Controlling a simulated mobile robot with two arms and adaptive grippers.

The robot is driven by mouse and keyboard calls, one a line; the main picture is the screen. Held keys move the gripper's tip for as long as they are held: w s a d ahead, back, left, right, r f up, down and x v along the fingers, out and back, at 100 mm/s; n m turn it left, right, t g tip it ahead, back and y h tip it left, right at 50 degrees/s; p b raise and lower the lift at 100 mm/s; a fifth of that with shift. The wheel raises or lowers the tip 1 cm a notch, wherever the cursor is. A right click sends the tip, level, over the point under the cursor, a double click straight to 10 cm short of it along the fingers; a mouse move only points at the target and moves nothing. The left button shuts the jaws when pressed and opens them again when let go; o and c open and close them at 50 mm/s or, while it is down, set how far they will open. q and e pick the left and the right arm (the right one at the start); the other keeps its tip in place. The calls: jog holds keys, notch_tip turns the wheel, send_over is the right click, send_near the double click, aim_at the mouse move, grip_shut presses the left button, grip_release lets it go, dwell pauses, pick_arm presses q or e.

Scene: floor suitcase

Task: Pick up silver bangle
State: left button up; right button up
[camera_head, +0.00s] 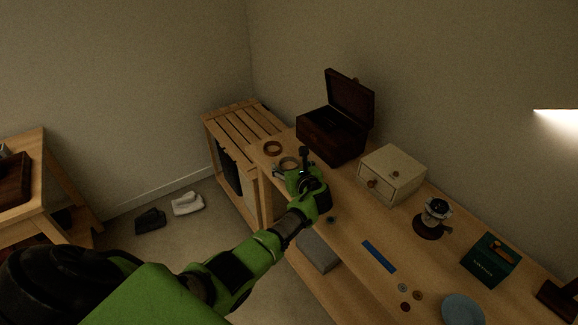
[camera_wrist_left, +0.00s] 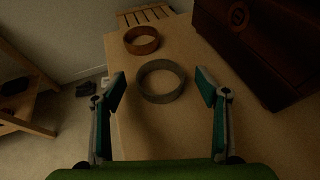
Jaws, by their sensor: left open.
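The silver bangle (camera_wrist_left: 161,82) is a grey ring on the wooden table top (camera_wrist_left: 190,135). In the left wrist view it lies between and just beyond the fingertips of my left gripper (camera_wrist_left: 160,85). My left gripper is open, with one finger on each side and nothing held. In the head view the bangle (camera_head: 289,163) shows partly behind my left gripper (camera_head: 293,170) at the table's far left end. A brown bangle (camera_wrist_left: 141,40) lies just beyond it, also seen in the head view (camera_head: 273,148). My right gripper is not in view.
An open dark wooden box (camera_head: 331,136) stands right of the bangles, close to my gripper. A cream drawer box (camera_head: 391,175), a blue strip (camera_head: 379,256), coins and a blue dish (camera_head: 462,309) lie further right. A slatted rack (camera_head: 243,117) adjoins the table's far end.

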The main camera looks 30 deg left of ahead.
pick_arm(q)
jog(key=shift+w+a+f, duration=0.15)
jog(key=shift+a, duration=0.05)
jog(key=c, duration=1.1)
